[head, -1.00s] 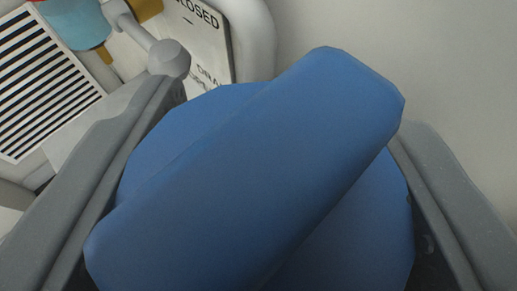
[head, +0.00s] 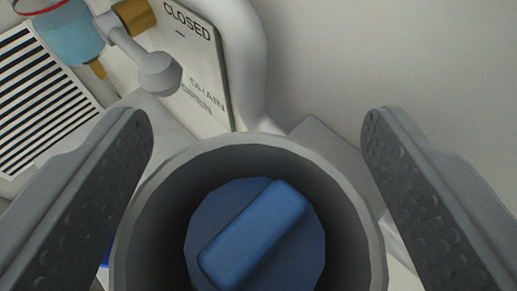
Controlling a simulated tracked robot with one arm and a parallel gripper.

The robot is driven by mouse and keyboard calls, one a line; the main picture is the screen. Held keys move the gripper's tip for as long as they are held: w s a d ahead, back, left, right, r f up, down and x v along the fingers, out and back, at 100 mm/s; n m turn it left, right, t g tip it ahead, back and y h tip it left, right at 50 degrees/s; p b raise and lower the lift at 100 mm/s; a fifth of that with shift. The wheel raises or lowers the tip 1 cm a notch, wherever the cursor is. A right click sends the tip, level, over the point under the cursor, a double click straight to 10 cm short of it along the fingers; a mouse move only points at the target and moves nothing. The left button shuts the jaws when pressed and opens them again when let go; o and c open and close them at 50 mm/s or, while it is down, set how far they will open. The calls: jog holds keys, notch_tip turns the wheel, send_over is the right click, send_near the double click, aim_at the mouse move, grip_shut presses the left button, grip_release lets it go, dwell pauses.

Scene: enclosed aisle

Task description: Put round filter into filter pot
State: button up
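The round filter is a blue disc with a raised blue bar handle (head: 254,235) across its top. It sits down inside the grey round filter pot (head: 265,148), with the pot's wall all around it. My gripper (head: 257,135) is open, its two grey fingers apart on the left and right above the pot, with nothing between the fingertips. The fingers are clear of the filter. How deep the filter sits and its underside cannot be seen.
A valve lever with a grey knob (head: 159,74) stands at upper left, before a sign plate (head: 200,62) reading CLOSED. A blue-teal cup (head: 70,36) and a slatted vent (head: 38,95) are at far left. A white pipe (head: 243,60) runs behind the pot; bare wall fills the right.

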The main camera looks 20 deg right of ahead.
jog(key=shift+a+f, duration=0.2)
jog(key=shift+f, duration=0.25)
jog(key=shift+r, duration=0.25)
jog(key=r+p+v, duration=0.1)
jog(key=v, duration=1.1)
jog(key=shift+r, duration=0.25)
jog(key=shift+w+d, duration=0.1)
